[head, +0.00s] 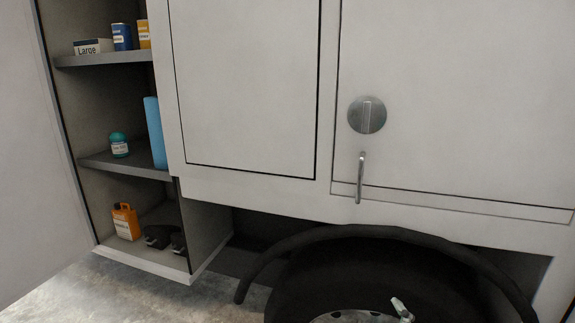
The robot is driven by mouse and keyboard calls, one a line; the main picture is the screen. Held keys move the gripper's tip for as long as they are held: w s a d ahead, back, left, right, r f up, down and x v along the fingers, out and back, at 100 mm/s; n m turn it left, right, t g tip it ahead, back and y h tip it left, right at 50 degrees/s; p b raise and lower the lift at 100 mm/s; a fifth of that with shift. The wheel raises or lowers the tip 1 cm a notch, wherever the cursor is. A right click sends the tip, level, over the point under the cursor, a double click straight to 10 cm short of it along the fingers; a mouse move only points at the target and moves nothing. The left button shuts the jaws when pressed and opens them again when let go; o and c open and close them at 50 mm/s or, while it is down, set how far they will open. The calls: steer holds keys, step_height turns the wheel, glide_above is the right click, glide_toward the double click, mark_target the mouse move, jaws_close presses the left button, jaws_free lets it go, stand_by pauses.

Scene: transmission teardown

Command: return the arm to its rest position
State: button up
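Neither my arm nor my gripper shows in the head view, so its pose and whether it is open or shut cannot be seen. The view looks at the side of a pale grey vehicle-like body with a closed panel (246,90) and, to its right, a larger closed door (460,110). The door carries a round metal latch (367,115) with a vertical metal handle (360,178) below it.
An open compartment at the left has shelves (112,59) with small boxes, cans, a blue roll (155,132), a teal-lidded jar (119,145) and an orange jug (126,221). A black wheel (300,285) under a dark fender sits low. Concrete floor (120,295) shows bottom left.

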steer(key=s+f+m+g, duration=0.1)
steer(key=s+f+m, duration=0.2)
steer(key=s+f, duration=0.6)
steer(key=s+f+m, duration=0.2)
steer(key=s+f, duration=0.3)
steer(key=s, duration=0.8)
steer(key=s+a+r+m, duration=0.1)
steer(key=s+m, duration=0.4)
steer(key=s, duration=1.7)
steer(key=shift+r+g, duration=0.4)
steer(key=shift+r, duration=0.2)
